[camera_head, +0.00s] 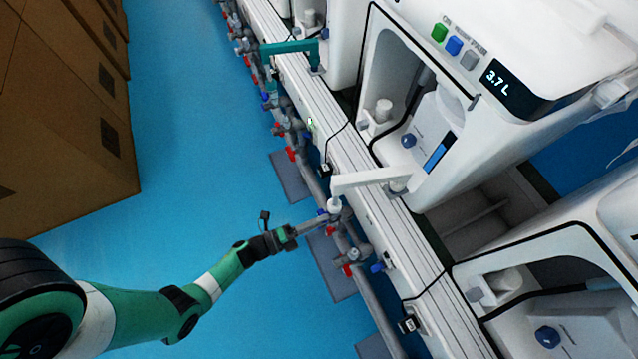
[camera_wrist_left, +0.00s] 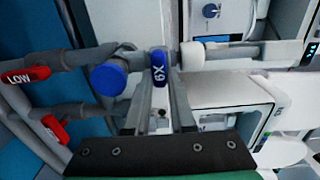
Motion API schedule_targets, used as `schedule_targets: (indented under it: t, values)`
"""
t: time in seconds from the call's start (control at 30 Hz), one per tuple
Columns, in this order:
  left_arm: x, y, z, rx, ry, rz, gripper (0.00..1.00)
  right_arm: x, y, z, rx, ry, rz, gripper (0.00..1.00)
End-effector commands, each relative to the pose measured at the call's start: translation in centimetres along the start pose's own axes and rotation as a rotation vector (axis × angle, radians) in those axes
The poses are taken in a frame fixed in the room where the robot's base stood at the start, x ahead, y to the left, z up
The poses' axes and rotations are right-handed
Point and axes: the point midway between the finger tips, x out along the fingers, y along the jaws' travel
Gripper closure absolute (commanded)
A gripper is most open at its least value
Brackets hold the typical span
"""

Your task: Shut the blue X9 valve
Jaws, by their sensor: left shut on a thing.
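The blue X9 valve handle (camera_wrist_left: 159,72) is upright in the left wrist view, with its white lettering facing me. My left gripper (camera_wrist_left: 158,88) has one finger on each side of it and is shut on it. The valve's exact angle is hard to tell. My right gripper is not in view.
A round blue knob (camera_wrist_left: 108,78) sits just left of the handle. Red valve handles, one marked LOW (camera_wrist_left: 26,75), are further left. A white arm-like spout (camera_head: 370,179) is beside my gripper in the head view. Cardboard boxes (camera_head: 65,110) stand at left; blue floor between is clear.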

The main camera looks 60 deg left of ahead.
Motion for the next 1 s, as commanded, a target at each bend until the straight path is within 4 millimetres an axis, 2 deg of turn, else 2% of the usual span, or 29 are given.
schedule_targets:
  t: [0.43, 0.47, 0.6, 0.63, 1.0]
  values:
    - [-0.01, 0.04, 0.02, 0.013, -0.001, 0.001, 1.00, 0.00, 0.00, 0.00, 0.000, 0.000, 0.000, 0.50]
    - [-0.01, 0.04, 0.02, 0.013, -0.001, 0.001, 0.76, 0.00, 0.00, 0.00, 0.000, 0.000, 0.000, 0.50]
    - [-0.01, 0.03, 0.01, 0.012, 0.000, 0.001, 0.51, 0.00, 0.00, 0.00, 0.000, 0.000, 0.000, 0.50]
    - [-0.01, 0.03, 0.01, 0.012, 0.000, 0.001, 0.47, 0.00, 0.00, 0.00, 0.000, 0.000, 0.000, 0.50]
    - [-0.01, 0.02, 0.00, 0.011, 0.000, 0.000, 0.47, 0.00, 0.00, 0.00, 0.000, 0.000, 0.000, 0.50]
